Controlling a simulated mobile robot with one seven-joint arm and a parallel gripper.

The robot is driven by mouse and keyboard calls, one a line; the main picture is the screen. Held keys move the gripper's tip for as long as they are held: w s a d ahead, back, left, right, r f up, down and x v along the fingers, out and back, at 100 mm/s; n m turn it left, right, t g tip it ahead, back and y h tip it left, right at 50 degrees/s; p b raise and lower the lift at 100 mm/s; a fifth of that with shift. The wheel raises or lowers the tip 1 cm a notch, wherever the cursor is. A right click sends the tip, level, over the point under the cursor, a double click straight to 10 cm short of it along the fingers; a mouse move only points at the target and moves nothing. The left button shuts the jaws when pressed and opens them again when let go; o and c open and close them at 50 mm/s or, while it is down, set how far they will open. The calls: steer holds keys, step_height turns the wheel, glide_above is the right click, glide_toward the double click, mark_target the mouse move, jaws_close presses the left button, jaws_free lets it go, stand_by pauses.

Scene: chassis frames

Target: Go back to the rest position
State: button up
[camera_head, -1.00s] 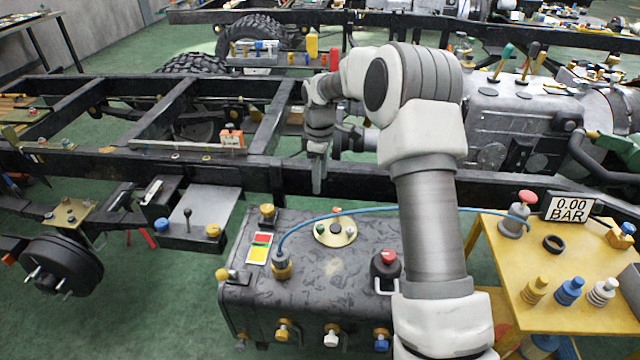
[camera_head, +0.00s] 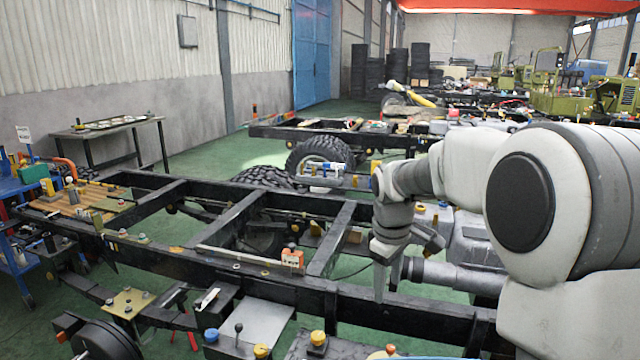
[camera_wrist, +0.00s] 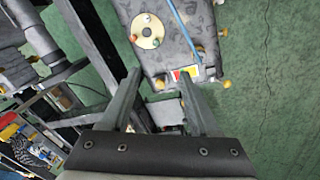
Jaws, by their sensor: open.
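My gripper (camera_head: 387,278) hangs from my bent arm at the right of the head view, fingers pointing down above or beside the black chassis rail; the exact gap cannot be told. In the wrist view the two grey fingers of my gripper (camera_wrist: 160,78) are spread apart with nothing between them. The chassis frame (camera_head: 225,262) runs across the head view below and left of my gripper.
A tyre (camera_head: 320,155) and a second chassis lie behind the frame. A small orange block (camera_head: 292,257) sits on a cross member. A blue cart (camera_head: 20,240) and a metal table (camera_head: 105,125) stand at the left. Green floor is open beyond the frame.

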steer(key=s+r+m+t+p, duration=0.2)
steer(key=s+r+m+p, duration=0.25)
steer(key=s+r, duration=0.95)
steer(key=s+m+t+p, duration=0.2)
steer(key=s+m, duration=0.3)
steer(key=s, duration=0.8)
steer(key=shift+s+d+y+p, duration=0.15)
steer(key=shift+s+y+p, duration=0.05)
steer(key=shift+y+p, duration=0.2)
steer(key=shift+r, duration=0.1)
